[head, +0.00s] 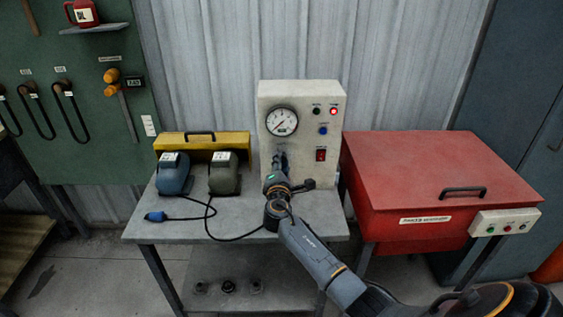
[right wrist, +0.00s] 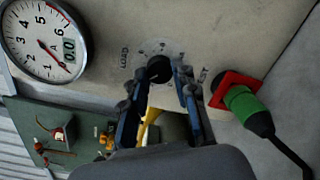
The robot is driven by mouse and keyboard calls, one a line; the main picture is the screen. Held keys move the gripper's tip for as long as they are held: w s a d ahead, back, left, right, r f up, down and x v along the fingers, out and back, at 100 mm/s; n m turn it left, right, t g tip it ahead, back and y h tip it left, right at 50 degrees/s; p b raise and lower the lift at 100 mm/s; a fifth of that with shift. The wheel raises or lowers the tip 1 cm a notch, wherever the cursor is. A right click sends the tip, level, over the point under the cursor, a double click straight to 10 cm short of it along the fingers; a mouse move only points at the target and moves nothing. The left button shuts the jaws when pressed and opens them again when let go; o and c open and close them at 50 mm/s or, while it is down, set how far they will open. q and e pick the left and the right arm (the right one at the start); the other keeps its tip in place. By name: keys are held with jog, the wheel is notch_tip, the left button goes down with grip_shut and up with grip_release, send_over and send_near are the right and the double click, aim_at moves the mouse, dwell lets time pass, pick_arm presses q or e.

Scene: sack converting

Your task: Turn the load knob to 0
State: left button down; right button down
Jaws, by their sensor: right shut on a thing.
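The dark round load knob (right wrist: 158,69) is on the pale front panel of the test box (head: 295,92), with a printed scale around it. My right gripper (right wrist: 162,78) is shut on the knob, with its fingers on either side. In the head view my right gripper (head: 280,162) is at the panel below the gauge and hides the knob. The knob's pointer cannot be made out. The round gauge (right wrist: 40,40) has a small readout showing 0.0. My left gripper is not in view.
A green plug in a red socket (right wrist: 240,102) is close beside the gripper. Blue and dark green boxed units (head: 222,178) stand on the grey table (head: 190,230) at left, with cables. A red cabinet (head: 430,170) stands at right. A red switch (head: 321,155) is on the panel.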

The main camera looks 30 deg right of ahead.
jog(key=n+p, duration=0.1)
jog(key=n, duration=0.3)
jog(key=shift+n, duration=0.4)
jog(key=n+p, duration=0.2)
jog(key=n, duration=0.2)
jog(key=shift+n+t, duration=0.3)
jog(key=n+p, duration=0.2)
jog(key=n, duration=0.3)
jog(key=shift+s+d+f+n+t, duration=0.1)
jog(key=shift+n+t, duration=0.2)
jog(key=shift+n, duration=0.1)
jog(key=shift+f+n+y+p, duration=0.1)
jog(key=shift+n+y+p, duration=0.2)
jog(key=shift+n+p, duration=1.1)
jog(key=shift+n+b, duration=0.5)
jog(key=shift+n, duration=0.1)
jog(key=c, duration=1)
grip_release()
jog(key=shift+c, duration=0.2)
